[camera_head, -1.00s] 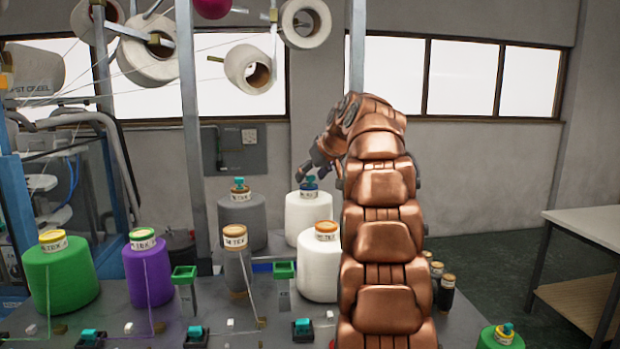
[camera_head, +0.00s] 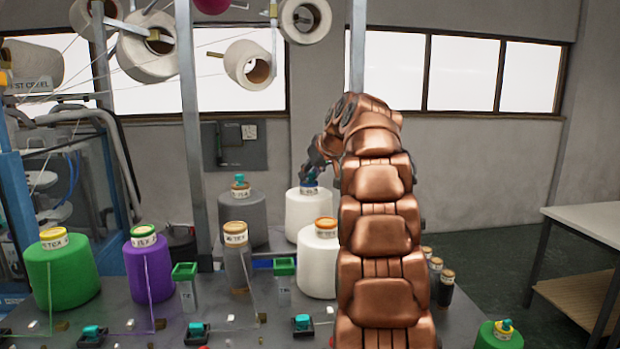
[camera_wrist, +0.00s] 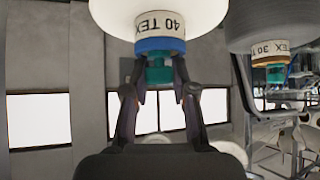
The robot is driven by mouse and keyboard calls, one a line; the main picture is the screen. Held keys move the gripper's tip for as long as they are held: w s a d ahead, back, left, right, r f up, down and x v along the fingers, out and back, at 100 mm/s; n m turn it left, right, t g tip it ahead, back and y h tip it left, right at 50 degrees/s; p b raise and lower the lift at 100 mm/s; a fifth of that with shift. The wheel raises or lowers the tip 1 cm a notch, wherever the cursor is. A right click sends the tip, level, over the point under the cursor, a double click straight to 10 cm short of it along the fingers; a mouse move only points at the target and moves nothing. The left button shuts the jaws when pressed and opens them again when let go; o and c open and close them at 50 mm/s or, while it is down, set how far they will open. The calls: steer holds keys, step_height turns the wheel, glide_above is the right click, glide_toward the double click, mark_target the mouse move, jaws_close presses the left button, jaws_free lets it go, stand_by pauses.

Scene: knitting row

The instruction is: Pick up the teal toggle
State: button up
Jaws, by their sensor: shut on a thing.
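The teal toggle (camera_wrist: 159,74) sits on the blue cap (camera_wrist: 160,46) of a white yarn cone labelled 40 TEX, which shows upside down in the wrist view. My gripper (camera_wrist: 160,80) has its two fingers on either side of the toggle and is shut on it. In the head view my gripper (camera_head: 313,172) is at the top of the rear white cone (camera_head: 303,217). The toggle there is mostly hidden by the fingers.
A grey cone (camera_head: 242,217) with another teal toggle (camera_head: 239,179) stands to the left. A second white cone (camera_head: 318,265) stands in front. Green and purple cones, small posts and several teal-topped blocks crowd the table's left side.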

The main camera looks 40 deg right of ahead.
mark_target(311, 172)
steer(key=shift+r, duration=0.2)
steer(key=shift+w+r, duration=0.15)
steer(key=shift+r, duration=1.35)
steer(key=shift+s+b, duration=0.3)
steer(key=shift+b, duration=0.25)
steer(key=s+a+b, duration=0.1)
steer(key=s+b, duration=0.1)
steer(key=s, duration=0.3)
steer(key=s+a+r+b, duration=0.1)
steer(key=s+b, duration=0.1)
steer(key=s, duration=0.3)
steer(key=s+a+b, duration=0.2)
steer(key=s+b, duration=0.1)
steer(key=s, duration=0.2)
steer(key=shift+s+r, duration=0.1)
steer(key=shift+r, duration=0.2)
